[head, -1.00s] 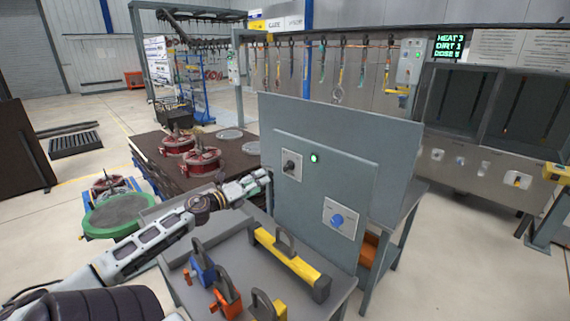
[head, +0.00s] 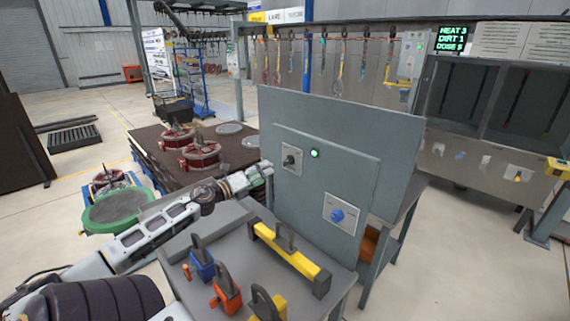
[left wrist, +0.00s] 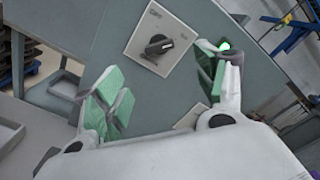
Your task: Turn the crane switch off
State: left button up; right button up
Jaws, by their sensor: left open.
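The crane switch is a black rotary knob (head: 291,160) on a pale square plate, at the upper left of the grey panel (head: 325,185). A lit green lamp (head: 315,153) sits to its right. In the left wrist view the knob (left wrist: 158,45) is ahead of the fingers, near the top middle, apart from both. My left gripper (head: 266,170) is open and empty, just left of and slightly below the knob; its green-padded fingers (left wrist: 160,95) are spread in the left wrist view. My right gripper is not in view.
A blue knob (head: 337,215) sits lower right on the panel. The bench below holds a yellow bar with a handle (head: 290,258), blue (head: 201,264) and orange (head: 226,293) clamps. Red parts (head: 201,153) stand on the dark table behind.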

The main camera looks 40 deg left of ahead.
aim_at(286, 162)
pick_arm(q)
jog(key=shift+w+d, duration=0.15)
jog(key=shift+w, duration=1.85)
jog(key=shift+w+d, duration=0.15)
jog(key=shift+w, duration=1.9)
jog(key=shift+w+d, duration=0.15)
jog(key=shift+w, duration=1.85)
jog(key=shift+c, duration=0.2)
jog(key=c, duration=1)
